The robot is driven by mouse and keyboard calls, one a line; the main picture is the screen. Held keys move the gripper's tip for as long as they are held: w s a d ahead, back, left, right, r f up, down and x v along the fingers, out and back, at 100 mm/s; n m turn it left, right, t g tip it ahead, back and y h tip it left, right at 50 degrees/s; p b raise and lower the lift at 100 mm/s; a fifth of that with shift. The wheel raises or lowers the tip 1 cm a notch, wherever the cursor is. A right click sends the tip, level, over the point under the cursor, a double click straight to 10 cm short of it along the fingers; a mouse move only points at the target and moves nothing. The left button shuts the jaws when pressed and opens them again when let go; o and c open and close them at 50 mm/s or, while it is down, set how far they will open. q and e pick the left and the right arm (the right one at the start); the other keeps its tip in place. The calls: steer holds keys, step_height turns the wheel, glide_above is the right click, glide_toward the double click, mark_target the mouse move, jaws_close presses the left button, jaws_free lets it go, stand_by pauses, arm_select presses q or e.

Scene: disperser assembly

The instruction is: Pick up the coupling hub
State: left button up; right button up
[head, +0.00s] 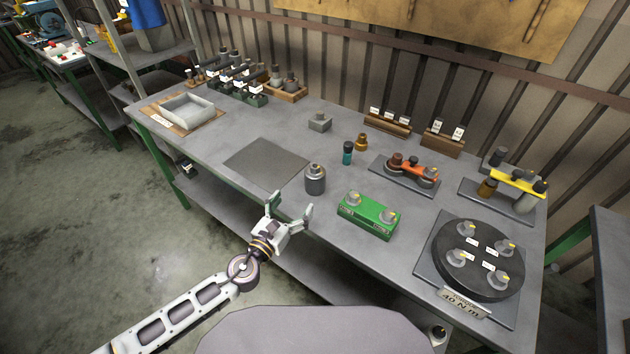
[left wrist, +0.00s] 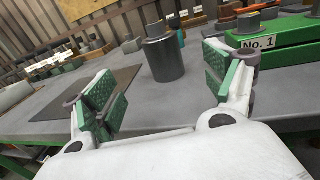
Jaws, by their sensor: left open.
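A dark grey cylinder with a narrower stub on top, which looks like the coupling hub (head: 315,182), stands upright near the front edge of the grey workbench (head: 225,128). My left gripper (head: 290,208) is open and empty at the bench's front edge, just short of the cylinder. In the left wrist view the cylinder (left wrist: 163,60) stands beyond the gap between the green-padded fingers (left wrist: 162,85), apart from both. My right gripper is not seen.
A green block with two knobs (head: 368,216) stands right of the cylinder. A teal-and-black cylinder (head: 347,154) stands behind it. A dark flat mat (head: 265,162) lies to its left. A round black turntable (head: 474,258) fills the right end.

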mark_target(309, 182)
arm_select(q)
steer(key=shift+x, duration=1.4)
steer(key=shift+p+x, duration=0.35)
steer(key=shift+x, duration=1.7)
steer(key=shift+w+d, duration=0.3)
steer(key=shift+w, duration=0.4)
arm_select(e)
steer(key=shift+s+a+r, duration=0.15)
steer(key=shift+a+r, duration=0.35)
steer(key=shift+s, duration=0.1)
